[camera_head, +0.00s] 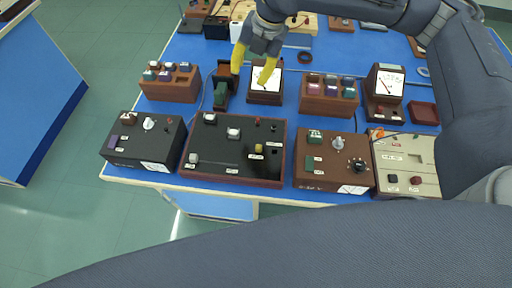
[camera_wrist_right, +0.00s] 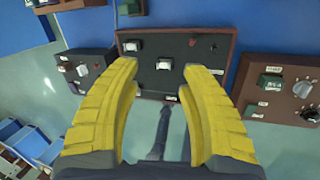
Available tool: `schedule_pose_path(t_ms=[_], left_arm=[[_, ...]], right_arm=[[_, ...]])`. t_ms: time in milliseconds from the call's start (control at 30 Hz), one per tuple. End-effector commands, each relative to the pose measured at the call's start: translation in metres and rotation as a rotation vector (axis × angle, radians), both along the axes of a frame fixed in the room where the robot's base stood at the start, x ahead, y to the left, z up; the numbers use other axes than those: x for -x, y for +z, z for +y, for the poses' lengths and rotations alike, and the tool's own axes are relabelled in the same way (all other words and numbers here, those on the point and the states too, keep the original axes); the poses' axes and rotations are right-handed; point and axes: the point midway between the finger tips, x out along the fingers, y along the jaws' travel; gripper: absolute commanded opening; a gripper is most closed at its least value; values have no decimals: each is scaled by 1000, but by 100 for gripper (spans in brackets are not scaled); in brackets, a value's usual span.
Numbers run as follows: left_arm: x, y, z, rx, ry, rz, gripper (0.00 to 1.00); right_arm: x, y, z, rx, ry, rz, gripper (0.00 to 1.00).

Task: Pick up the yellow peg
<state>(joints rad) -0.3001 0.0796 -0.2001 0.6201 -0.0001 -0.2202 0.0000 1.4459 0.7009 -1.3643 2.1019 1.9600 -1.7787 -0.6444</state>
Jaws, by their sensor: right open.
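The yellow peg (camera_head: 259,148) is small and stands on the right part of a black panel with a brown frame (camera_head: 240,174). In the right wrist view the same panel (camera_wrist_right: 150,79) lies beyond the fingers; I cannot make out the peg there, and the right finger covers part of the panel. My right gripper (camera_head: 250,77) has yellow fingers, spread apart with nothing between them. In the head view it appears behind the panel, apart from the peg. Its fingers also show large in the right wrist view (camera_wrist_right: 160,66). My left gripper is in neither view.
A black box (camera_head: 145,152) with a knob stands left of the panel, a brown box (camera_head: 320,172) right of it, and a beige box (camera_head: 405,150) farther right. Behind are racks of blocks (camera_head: 170,87) (camera_head: 328,107) and meters (camera_head: 265,94) (camera_head: 385,109). The blue bench is crowded.

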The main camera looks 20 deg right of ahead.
Motion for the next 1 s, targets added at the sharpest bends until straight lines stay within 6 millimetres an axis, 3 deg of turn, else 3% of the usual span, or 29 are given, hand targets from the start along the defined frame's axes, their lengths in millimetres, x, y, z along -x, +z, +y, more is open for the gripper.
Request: schedule_pose_path(t_ms=[100,200,400,567,1000], left_arm=[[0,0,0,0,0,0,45],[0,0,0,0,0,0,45],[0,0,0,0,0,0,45],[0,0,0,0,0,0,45],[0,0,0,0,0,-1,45]], right_arm=[[44,-9,11,82,83,57,44],[72,-17,10,142,122,102,44],[105,-26,2,219,158,156,44],[113,-36,-1,237,164,173,44],[113,-101,-1,236,163,175,44]])
